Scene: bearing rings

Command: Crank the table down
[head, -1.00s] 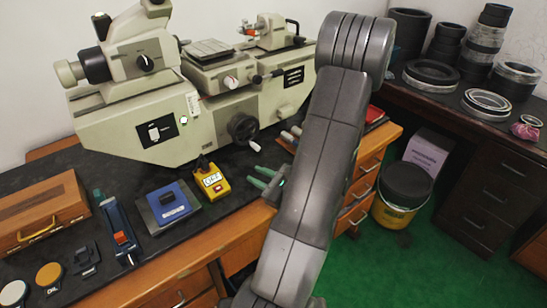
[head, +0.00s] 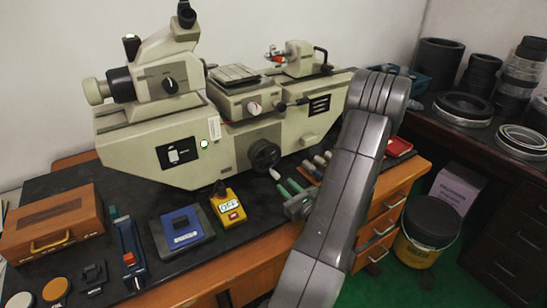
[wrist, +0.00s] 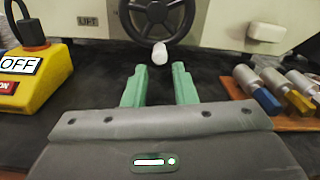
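The cream measuring machine (head: 180,130) carries a flat ribbed table (head: 235,75) on its middle. A dark handwheel (head: 264,155) is on its front below that table. In the wrist view the wheel (wrist: 158,12) stands ahead of me, with a white crank knob (wrist: 160,54) at its bottom. A LIFT label (wrist: 88,20) is left of the wheel. My gripper (head: 290,190) has green fingers, parted and empty. In the wrist view the gripper (wrist: 159,75) points at the knob, which shows in line with the gap, just beyond the fingertips; contact is not visible.
A wooden case (head: 50,220) stands far left. Dark bench top lies under the gripper.

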